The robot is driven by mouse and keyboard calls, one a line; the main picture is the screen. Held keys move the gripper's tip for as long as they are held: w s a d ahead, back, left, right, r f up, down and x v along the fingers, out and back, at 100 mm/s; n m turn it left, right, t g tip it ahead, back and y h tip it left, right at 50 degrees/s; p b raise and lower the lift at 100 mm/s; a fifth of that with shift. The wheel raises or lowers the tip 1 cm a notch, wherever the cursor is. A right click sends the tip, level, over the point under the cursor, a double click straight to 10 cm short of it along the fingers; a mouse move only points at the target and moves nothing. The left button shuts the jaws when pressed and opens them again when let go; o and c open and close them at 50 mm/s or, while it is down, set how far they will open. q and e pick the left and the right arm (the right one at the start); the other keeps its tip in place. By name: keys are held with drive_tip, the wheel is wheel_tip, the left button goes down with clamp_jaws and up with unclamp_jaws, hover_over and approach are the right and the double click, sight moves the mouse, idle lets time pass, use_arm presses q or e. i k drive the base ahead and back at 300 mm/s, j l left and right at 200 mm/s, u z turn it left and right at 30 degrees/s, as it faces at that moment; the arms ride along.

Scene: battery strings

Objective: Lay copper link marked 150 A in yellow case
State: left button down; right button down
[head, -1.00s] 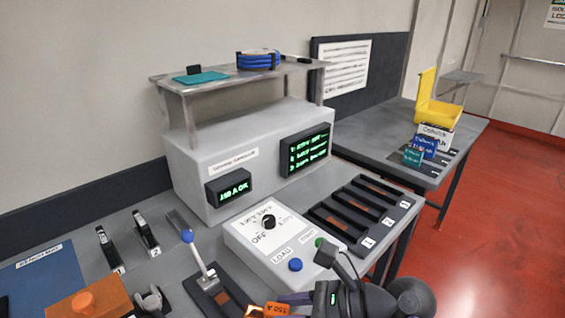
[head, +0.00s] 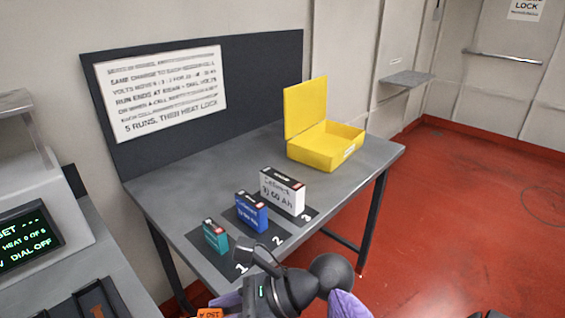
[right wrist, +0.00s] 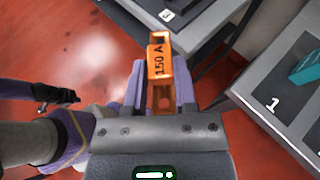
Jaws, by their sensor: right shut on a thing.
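The orange copper link (right wrist: 159,60) reads 150 A and is held between the purple fingers of my right gripper (right wrist: 160,82), which is shut on it. In the head view only an orange bit of the link (head: 209,313) shows at the bottom edge, beside my right wrist. The yellow case (head: 330,150) stands at the back right of the far table with its lid (head: 305,106) raised. My right gripper is in front of the table's near edge, well apart from the case. My left gripper is not seen in the head view.
On the far table (head: 170,195), a teal box (head: 215,237), a blue box (head: 251,212) and a white box (head: 283,192) stand on a mat marked 1, 2, 3. They lie between my right arm and the case. Red floor (head: 450,220) is open at right.

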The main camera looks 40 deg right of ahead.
sight(320, 147)
drive_tip(key=l+u, duration=0.15)
drive_tip(key=l, duration=0.7)
drive_tip(key=l+u, duration=0.15)
drive_tip(key=l, duration=0.75)
drive_tip(key=l+u, duration=0.1)
drive_tip(key=l, duration=0.8)
drive_tip(key=k+l+u, duration=0.15)
drive_tip(key=l, duration=0.7)
drive_tip(key=i+l, duration=0.1)
drive_tip(key=l, duration=0.2)
drive_tip(key=i+l, duration=0.15)
drive_tip(key=l, duration=0.15)
drive_tip(key=i+l+u, duration=0.1)
drive_tip(key=l, duration=0.25)
drive_tip(key=i+l, duration=0.1)
drive_tip(key=l, duration=0.2)
